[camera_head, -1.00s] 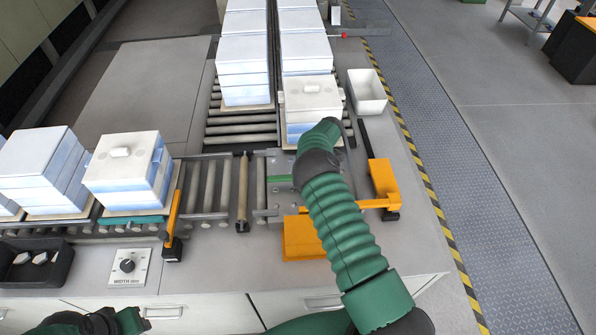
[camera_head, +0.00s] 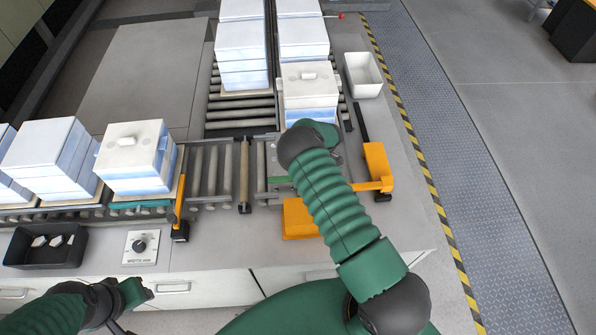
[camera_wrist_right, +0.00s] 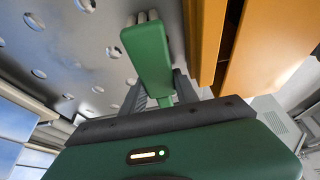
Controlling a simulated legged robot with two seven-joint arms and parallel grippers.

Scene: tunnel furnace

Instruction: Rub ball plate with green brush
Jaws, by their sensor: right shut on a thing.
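The green brush (camera_wrist_right: 148,58) shows in the right wrist view, its pale tufts at the far end. My right gripper (camera_wrist_right: 160,98) is shut on it. The grey metal ball plate (camera_wrist_right: 75,45), dotted with round balls, fills the left of that view. The brush overlaps it, but I cannot tell whether the tufts touch. In the head view the ball plate (camera_head: 272,158) is mostly hidden behind my right arm, as are the right fingertips. My left gripper (camera_head: 128,296) is low at the left, over the counter's front edge, away from the plate; its fingers are unclear.
Orange parts (camera_head: 376,166) stand right of the plate, with an orange block (camera_head: 298,218) in front. Stacked white-blue boxes (camera_head: 135,150) stand on rollers left and behind. A white bin (camera_head: 362,74), black tray (camera_head: 45,246) and dial box (camera_head: 141,246) sit on the counter.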

